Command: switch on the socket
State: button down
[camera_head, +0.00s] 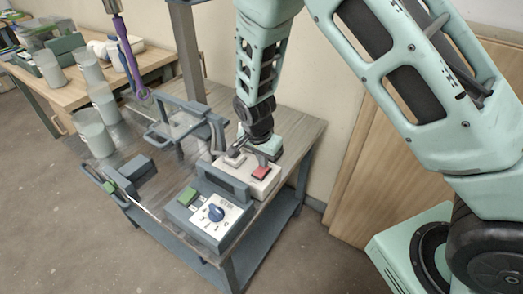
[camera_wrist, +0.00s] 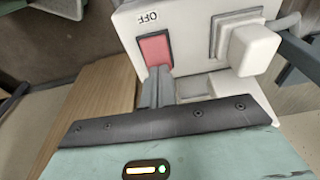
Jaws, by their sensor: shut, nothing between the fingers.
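The socket is a white box (camera_head: 268,187) on the table; it also shows in the wrist view (camera_wrist: 190,35). It carries a red rocker switch (camera_head: 260,173), with "OFF" printed beside it in the wrist view (camera_wrist: 155,48). A white plug (camera_wrist: 255,50) sits in the socket beside the switch. My gripper (camera_head: 262,160) is over the box, shut and empty. In the wrist view its closed fingertips (camera_wrist: 158,76) are at the near edge of the red switch. I cannot tell whether they press on it.
A control box with a blue knob (camera_head: 216,212) and green button (camera_head: 187,196) stands in front of the socket. A grey clamp-like frame (camera_head: 175,128) is to the left. Translucent buckets (camera_head: 96,138) stand at the table's left side. A wall is behind.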

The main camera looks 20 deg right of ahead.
jog(key=shift+d+f, duration=0.1)
jog(key=shift+f, duration=0.15)
jog(key=shift+w+d+f, duration=0.1)
jog(key=shift+f, duration=0.05)
dwell(0.4)
jog(key=shift+s+a, duration=0.55)
jog(key=shift+a, duration=0.2)
